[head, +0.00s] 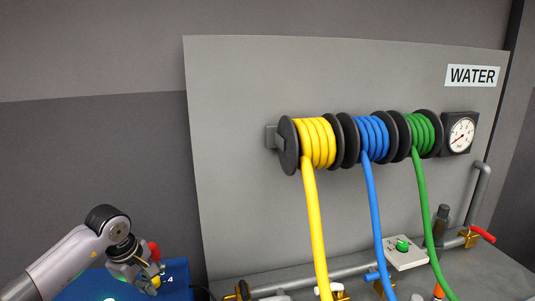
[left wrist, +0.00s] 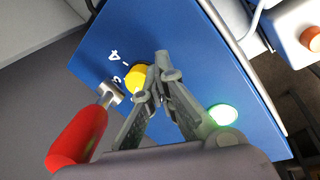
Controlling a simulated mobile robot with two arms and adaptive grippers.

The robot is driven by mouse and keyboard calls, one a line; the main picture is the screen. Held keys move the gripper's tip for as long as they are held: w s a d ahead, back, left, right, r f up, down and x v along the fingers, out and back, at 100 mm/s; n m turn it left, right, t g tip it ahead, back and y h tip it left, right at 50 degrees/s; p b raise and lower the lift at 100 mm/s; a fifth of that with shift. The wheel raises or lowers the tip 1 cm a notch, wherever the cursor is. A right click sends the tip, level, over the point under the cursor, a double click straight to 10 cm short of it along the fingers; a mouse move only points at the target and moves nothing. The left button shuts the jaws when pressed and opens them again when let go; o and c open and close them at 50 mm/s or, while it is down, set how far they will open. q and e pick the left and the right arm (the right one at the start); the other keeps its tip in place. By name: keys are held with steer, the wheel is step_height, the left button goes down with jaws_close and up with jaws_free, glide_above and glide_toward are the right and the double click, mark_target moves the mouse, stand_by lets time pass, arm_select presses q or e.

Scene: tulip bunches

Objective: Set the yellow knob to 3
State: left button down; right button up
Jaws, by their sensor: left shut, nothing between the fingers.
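The yellow knob (left wrist: 137,78) sits on a blue panel (left wrist: 205,55) in the left wrist view. A white 4 is printed near it, and another mark beside the knob is partly hidden. My left gripper (left wrist: 160,72) is shut and empty, its fingertips right beside the knob; I cannot tell whether they touch it. In the head view my left gripper (head: 150,277) is over the blue panel (head: 181,291) at the lower left, with the yellow knob (head: 155,283) at its tip. The knob's pointer direction is not clear. My right gripper is not in view.
A red handle (left wrist: 78,137) with a metal end is close to the gripper's left in the wrist view. A lit green button (left wrist: 223,113) is on the panel. Yellow, blue and green hoses (head: 317,225) hang from reels on the wall board, right of my arm.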

arm_select(q)
steer(key=shift+w+a+b, duration=0.1)
steer(key=shift+a+b, duration=0.65)
steer(key=shift+w+a, duration=0.15)
steer(key=shift+a, duration=0.05)
steer(key=shift+w+a+b, duration=0.15)
steer(key=shift+a+b, duration=0.15)
steer(key=shift+b, duration=0.1)
steer(key=shift+a, duration=0.2)
steer(key=shift+s, duration=0.25)
steer(key=p+v, duration=0.1)
steer(key=v, duration=0.2)
steer(key=w+p+v, duration=0.1)
steer(key=p+v, duration=0.1)
steer(key=shift+d+r, duration=0.1)
steer(key=shift+r, duration=0.45)
steer(key=shift+f, duration=0.1)
